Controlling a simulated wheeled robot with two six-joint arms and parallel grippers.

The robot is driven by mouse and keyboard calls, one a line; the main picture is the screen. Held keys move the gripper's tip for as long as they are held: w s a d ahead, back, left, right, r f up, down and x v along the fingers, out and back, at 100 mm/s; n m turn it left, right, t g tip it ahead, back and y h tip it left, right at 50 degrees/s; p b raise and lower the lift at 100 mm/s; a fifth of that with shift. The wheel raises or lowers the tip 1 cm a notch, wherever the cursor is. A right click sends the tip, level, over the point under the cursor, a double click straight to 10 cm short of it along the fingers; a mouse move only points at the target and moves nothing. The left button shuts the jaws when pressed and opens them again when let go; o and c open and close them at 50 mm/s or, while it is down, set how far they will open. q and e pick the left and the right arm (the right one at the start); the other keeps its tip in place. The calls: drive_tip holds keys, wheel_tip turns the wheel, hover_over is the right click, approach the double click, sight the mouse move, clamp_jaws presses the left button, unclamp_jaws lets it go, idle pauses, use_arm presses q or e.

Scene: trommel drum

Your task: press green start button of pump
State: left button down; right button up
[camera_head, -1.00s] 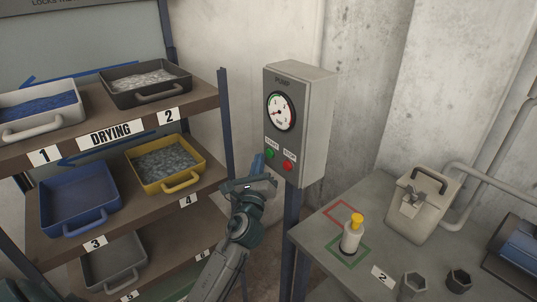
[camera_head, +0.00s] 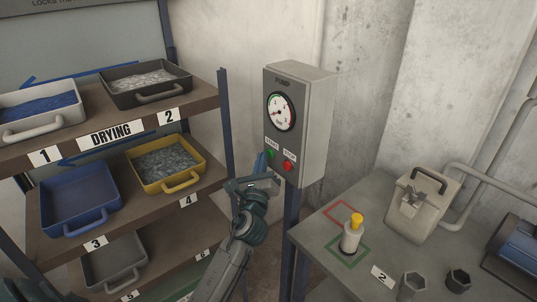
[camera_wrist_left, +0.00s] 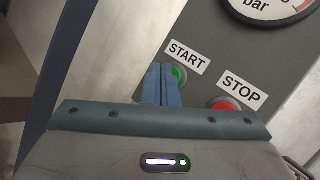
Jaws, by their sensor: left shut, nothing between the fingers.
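The pump box (camera_head: 312,120) is a grey panel on a post with a round gauge (camera_head: 280,111) on its front. Its green start button (camera_head: 270,154) sits below the gauge under a START label, left of the red stop button (camera_head: 289,166). My left gripper (camera_head: 261,163) is shut and empty, its blue fingertips right at the green button. In the left wrist view the shut fingers (camera_wrist_left: 161,82) partly cover the green button (camera_wrist_left: 179,75); the red stop button (camera_wrist_left: 225,104) is to their right. I cannot tell whether the fingertips touch the button. My right gripper is out of view.
A drying rack (camera_head: 208,100) with several trays stands left of the pump box. A grey table (camera_head: 320,236) at right holds a yellow-capped bottle (camera_head: 351,237), a grey canister (camera_head: 421,205) and two small hexagonal pieces.

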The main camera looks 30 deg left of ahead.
use_arm(q)
drive_tip(key=shift+w+d, duration=0.1)
drive_tip(key=shift+w, duration=0.05)
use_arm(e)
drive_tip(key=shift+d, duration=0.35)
use_arm(q)
drive_tip(key=shift+w, duration=0.15)
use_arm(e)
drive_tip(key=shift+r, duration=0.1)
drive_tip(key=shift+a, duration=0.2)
use_arm(q)
drive_tip(key=shift+s+a, duration=0.3)
drive_tip(key=shift+s, duration=0.5)
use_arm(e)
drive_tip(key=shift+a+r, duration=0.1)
use_arm(q)
drive_tip(key=s, duration=0.1)
drive_tip(key=s+a, duration=0.1)
drive_tip(key=s, duration=0.1)
drive_tip(key=s+a, duration=0.1)
drive_tip(key=shift+s, duration=0.3)
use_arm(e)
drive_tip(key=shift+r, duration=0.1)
